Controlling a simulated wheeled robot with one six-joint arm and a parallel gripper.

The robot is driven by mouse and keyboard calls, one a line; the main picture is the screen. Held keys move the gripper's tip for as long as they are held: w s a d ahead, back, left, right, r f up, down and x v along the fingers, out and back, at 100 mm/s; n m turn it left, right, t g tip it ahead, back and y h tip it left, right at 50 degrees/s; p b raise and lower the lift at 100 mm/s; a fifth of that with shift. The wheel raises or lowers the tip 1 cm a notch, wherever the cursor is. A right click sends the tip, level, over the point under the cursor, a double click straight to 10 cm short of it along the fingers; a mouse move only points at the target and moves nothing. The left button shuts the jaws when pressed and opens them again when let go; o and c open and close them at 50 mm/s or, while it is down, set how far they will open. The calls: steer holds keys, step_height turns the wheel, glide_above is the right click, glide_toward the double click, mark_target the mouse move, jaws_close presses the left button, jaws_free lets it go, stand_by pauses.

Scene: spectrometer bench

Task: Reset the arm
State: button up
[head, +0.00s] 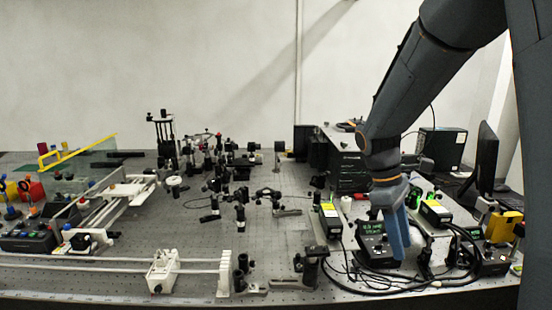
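My arm reaches down from the upper right in the head view. My gripper (398,240) points downward at the right part of the bench. Its blue fingers are in front of the small black control boxes, and I cannot tell the gap between them. A black controller with a green display (376,252) is partly hidden behind the fingers. I see nothing clearly held.
The optical bench (205,235) carries posts and mounts at its middle and back. White rails (100,262) run along the left front. Black boxes (348,172), a monitor (487,158) and loose cables (400,285) crowd the right. Bare bench shows near the centre.

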steer(key=s+a+f+m+t+y, duration=0.3)
steer(key=s+a+f+m, duration=0.3)
steer(key=s+a+m, duration=0.3)
steer(key=shift+s+a+m+t, duration=0.3)
steer(key=shift+s+m+t, duration=0.1)
steer(key=shift+s+t, duration=0.15)
steer(key=shift+d, duration=0.1)
stand_by(0.4)
